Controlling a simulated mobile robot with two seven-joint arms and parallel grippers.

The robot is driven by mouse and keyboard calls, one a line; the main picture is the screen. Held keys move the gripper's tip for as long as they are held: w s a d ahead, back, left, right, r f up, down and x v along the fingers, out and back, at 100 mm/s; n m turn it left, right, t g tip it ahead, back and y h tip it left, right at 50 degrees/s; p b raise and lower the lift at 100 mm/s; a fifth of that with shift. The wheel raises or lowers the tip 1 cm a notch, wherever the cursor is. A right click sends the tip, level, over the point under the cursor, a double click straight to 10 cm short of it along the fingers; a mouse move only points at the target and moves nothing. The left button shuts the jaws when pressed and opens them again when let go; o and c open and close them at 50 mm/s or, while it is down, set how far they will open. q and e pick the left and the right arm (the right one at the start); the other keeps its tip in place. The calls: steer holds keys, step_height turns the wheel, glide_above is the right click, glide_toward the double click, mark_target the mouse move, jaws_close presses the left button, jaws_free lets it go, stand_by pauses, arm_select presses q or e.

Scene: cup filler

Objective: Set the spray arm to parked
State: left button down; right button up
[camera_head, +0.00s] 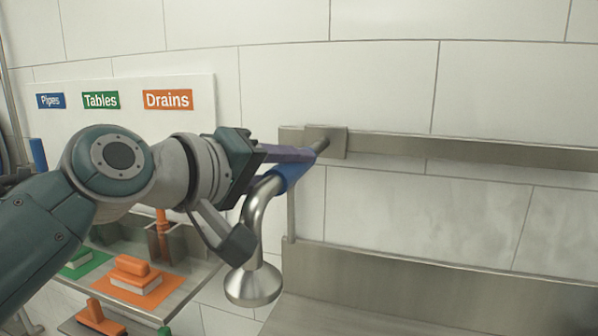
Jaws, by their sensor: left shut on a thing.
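The spray arm (254,222) is a bent metal pipe with a blue sleeve (289,178) near its upper end and a flared round head (253,286) hanging at the bottom. Its upper end meets a metal bracket (334,143) on the wall rail. My left gripper (284,160) reaches in from the left and is shut on the spray arm at the blue sleeve. The fingers partly hide the sleeve and the pipe behind it. My right gripper is out of view.
A steel rail (480,152) runs along the tiled wall, above a steel backsplash (420,285). At left, a white board carries Pipes, Tables and Drains labels (168,100). Below it, steel shelves hold an orange brush (133,272) and green items. The wall at right is clear.

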arm_select(q)
steer(key=a, duration=0.1)
steer(key=w+a+b, duration=0.1)
steer(key=a, duration=0.1)
steer(key=a+b, duration=0.1)
steer(key=a, duration=0.1)
steer(key=shift+w+a, duration=0.2)
steer(key=shift+w, duration=0.15)
steer(key=c, duration=0.5)
jaws_free()
steer(key=shift+s, duration=0.1)
steer(key=b+v, duration=0.1)
steer(key=v, duration=0.8)
steer(key=shift+s+a, duration=0.3)
